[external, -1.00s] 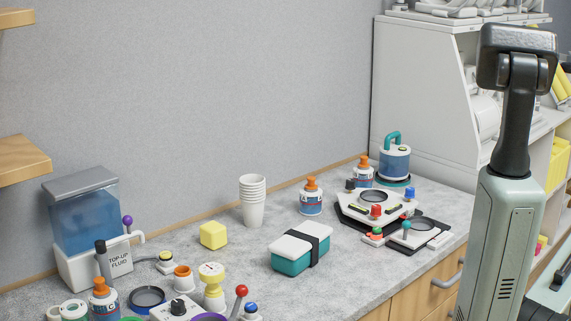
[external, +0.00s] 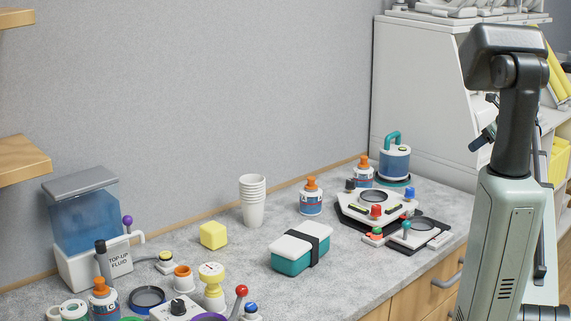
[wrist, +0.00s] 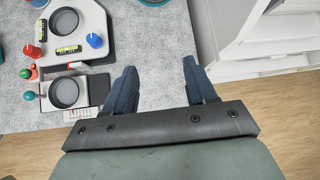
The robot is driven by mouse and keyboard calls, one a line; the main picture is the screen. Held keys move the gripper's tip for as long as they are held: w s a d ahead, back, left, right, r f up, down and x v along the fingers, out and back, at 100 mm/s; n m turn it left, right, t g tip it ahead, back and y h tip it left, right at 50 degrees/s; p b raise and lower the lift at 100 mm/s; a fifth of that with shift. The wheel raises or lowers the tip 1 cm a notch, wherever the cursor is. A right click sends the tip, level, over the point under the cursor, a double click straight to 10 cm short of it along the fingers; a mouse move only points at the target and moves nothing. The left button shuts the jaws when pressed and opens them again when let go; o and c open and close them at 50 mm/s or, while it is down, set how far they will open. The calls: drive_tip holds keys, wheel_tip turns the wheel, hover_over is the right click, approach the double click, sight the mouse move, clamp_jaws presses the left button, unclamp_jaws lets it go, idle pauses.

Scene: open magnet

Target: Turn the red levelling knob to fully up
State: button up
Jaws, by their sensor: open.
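The red levelling knob (external: 376,211) stands on the near corner of a white levelling plate (external: 352,208) at the right end of the counter. In the wrist view the red knob (wrist: 32,52) is at the left. A blue knob (external: 409,194) and a black knob (external: 350,185) sit on the plate's other corners; the blue knob (wrist: 94,40) shows in the wrist view too. My gripper (wrist: 160,80) is open and empty, to the right of the plate in the wrist view, apart from all knobs. In the external view it is partly hidden by my arm.
Close in front of the plate is a smaller unit with a teal-topped lever (external: 406,226) and small red and green balls. A blue-and-white canister (external: 394,160) and an orange-capped bottle (external: 363,170) stand behind. A teal lunch box (external: 300,247) lies left. A white cabinet (external: 420,90) stands beyond.

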drive_tip(key=s+a+f+n+g, duration=0.1)
drive_tip(key=s+a+n+g, duration=0.3)
drive_tip(key=a, duration=1)
drive_tip(key=m+g+h, duration=0.1)
approach(379, 207)
drive_tip(key=x, duration=0.8)
drive_tip(key=shift+a+f, duration=0.1)
drive_tip(key=shift+f, duration=0.2)
drive_tip(key=shift+c, duration=0.2)
clamp_jaws()
drive_tip(key=shift+w+n+g, duration=0.1)
drive_tip(key=shift+n+g, duration=0.2)
drive_tip(key=shift+g, duration=0.1)
